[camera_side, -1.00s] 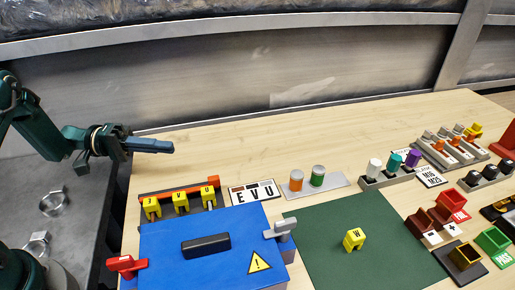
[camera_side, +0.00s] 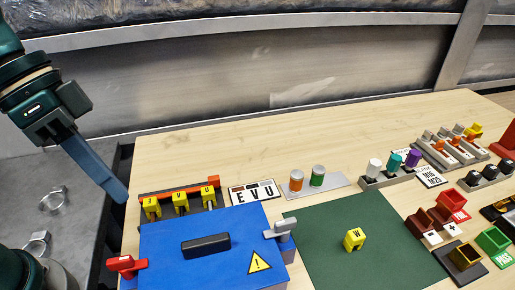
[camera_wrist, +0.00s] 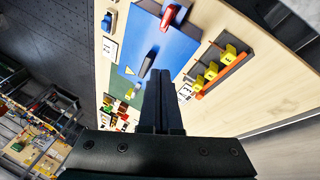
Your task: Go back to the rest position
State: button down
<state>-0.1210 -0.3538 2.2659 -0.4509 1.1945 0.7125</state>
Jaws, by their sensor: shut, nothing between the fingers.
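My gripper (camera_side: 122,195) is shut and empty at the left in the side view, its blue fingers pointing down and right. It is in the air by the table's left edge, left of the yellow-piece rack. The wrist view shows my gripper (camera_wrist: 161,78) with its dark fingers together and nothing between them. The blue box lid (camera_side: 210,258), with a black handle (camera_side: 206,245), lies below and right of it in the side view. The lid (camera_wrist: 165,42) also shows beyond the fingertips in the wrist view.
A rack (camera_side: 225,197) with yellow lettered pieces stands behind the lid. A red latch (camera_side: 126,265) and a grey latch (camera_side: 282,230) flank it. A yellow W piece (camera_side: 354,239) sits on a green mat (camera_side: 325,270). Bins and racks fill the right. The table's back left is clear.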

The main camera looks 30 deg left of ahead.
jog(key=a+f+n+t+y, duration=0.1)
jog(key=a+n+t+y, duration=0.3)
jog(key=a+n, duration=0.1)
jog(key=shift+s+a+f+y, duration=0.3)
jog(key=shift+s+a+f, duration=0.15)
jog(key=shift+a, duration=0.25)
dwell(0.4)
